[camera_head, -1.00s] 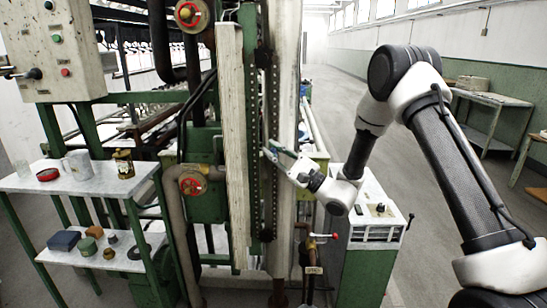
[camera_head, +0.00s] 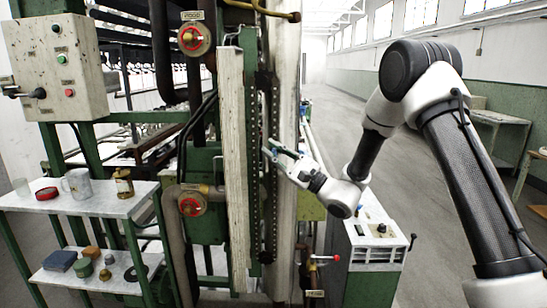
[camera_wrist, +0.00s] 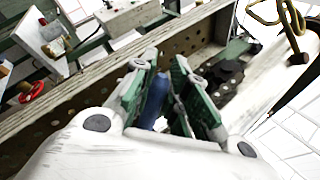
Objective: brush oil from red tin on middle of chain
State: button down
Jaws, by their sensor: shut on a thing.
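The chain (camera_head: 264,110) runs upright in the dark gap beside the perforated strip of the machine; dark links of the chain (camera_wrist: 228,72) show in the wrist view. My gripper (camera_head: 270,148) is at about mid-height of the chain, close in front of it. Its green-padded fingers (camera_wrist: 165,95) are shut on a blue handle (camera_wrist: 155,100), apparently the brush. The brush's bristles are hidden, and contact with the chain cannot be told.
The shelf table (camera_head: 100,203) also holds a grey mug (camera_head: 77,184) and a brass-coloured can (camera_head: 123,183). Pipes with red valve wheels (camera_head: 192,203) stand left of the chain. A control cabinet (camera_head: 375,245) stands below my arm. The aisle floor at right is clear.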

jog(key=shift+r, duration=1.4)
jog(key=shift+f, duration=6.95)
jog(key=shift+a+r, duration=0.1)
jog(key=shift+r, duration=6.85)
notch_tip(320, 180, down, 14)
jog(key=shift+s, duration=0.1)
